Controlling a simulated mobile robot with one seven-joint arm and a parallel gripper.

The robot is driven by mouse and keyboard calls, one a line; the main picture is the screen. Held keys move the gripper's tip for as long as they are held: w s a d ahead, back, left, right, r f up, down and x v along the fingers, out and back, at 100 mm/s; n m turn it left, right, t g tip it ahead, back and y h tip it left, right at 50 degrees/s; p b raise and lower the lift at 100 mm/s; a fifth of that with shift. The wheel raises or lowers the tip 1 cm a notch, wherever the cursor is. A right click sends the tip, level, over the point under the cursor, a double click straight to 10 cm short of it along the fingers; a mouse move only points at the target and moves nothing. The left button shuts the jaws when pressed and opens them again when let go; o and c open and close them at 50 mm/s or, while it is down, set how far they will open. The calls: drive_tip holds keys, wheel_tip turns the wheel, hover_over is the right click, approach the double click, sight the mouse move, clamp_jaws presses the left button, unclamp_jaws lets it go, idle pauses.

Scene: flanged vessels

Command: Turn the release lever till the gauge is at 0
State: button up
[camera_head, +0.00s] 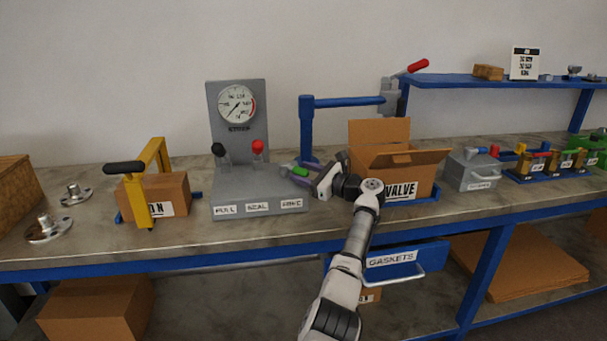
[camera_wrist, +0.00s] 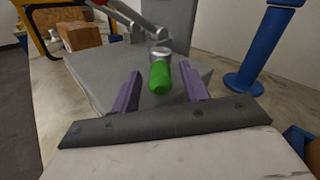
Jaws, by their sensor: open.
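A grey test stand (camera_head: 230,196) holds a round white gauge (camera_head: 237,103) with a red band on its right side. Its needle seems to lean down and left; the reading is too small to tell. The stand has a black-knobbed lever (camera_head: 218,150), a red-knobbed lever (camera_head: 258,147) and a green-knobbed lever (camera_head: 300,171) at the right. My gripper (camera_head: 309,176) is open at the green lever. In the wrist view, the green knob (camera_wrist: 160,78) lies between the two purple fingers, with gaps on both sides. Three labels front the stand; the third is hard to read.
A blue post with an arm (camera_head: 307,130) stands behind my gripper. An open carton marked VALVE (camera_head: 410,170) is close at the right. A yellow clamp (camera_head: 145,185) with a box is at the left. The bench between clamp and stand has a little free room.

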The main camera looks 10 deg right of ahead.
drive_tip(key=b+v, duration=0.2)
drive_tip(key=v, duration=1.1)
drive_tip(key=shift+s+d, duration=0.1)
drive_tip(key=shift+s, duration=0.05)
drive_tip(key=shift+c, duration=0.5)
